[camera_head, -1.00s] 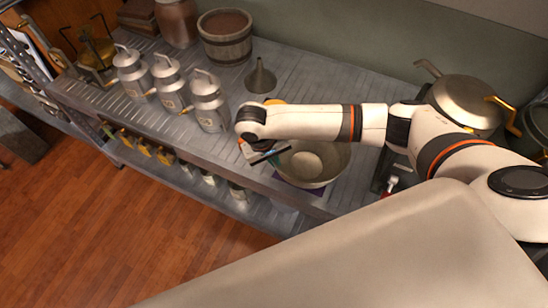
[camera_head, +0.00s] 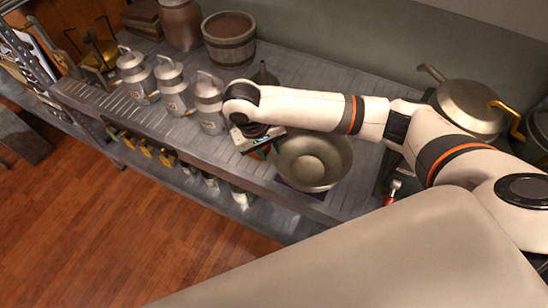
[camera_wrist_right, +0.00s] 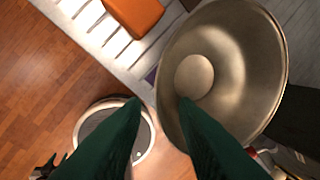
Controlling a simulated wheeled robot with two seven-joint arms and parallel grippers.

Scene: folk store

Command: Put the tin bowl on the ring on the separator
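The tin bowl (camera_head: 330,158) is a wide, shallow metal bowl standing upright over a dark purple patch near the front edge of the metal counter. In the right wrist view the bowl (camera_wrist_right: 245,60) fills the upper right. My right gripper (camera_head: 262,146) is at the bowl's left side, partly hidden by its own wrist. In the wrist view its two dark green fingers (camera_wrist_right: 160,105) are apart, with the bowl's near rim appearing between them; contact cannot be told. I cannot clearly identify the separator or its ring. My left gripper is not in view.
Several milk cans (camera_head: 170,88) stand left of my right wrist. A wooden tub (camera_head: 229,42) and a funnel (camera_head: 264,74) are behind. A lidded pot (camera_head: 468,106) stands right, behind my arm. A round, pale-rimmed vessel (camera_wrist_right: 80,128) and an orange object (camera_wrist_right: 134,14) show in the wrist view.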

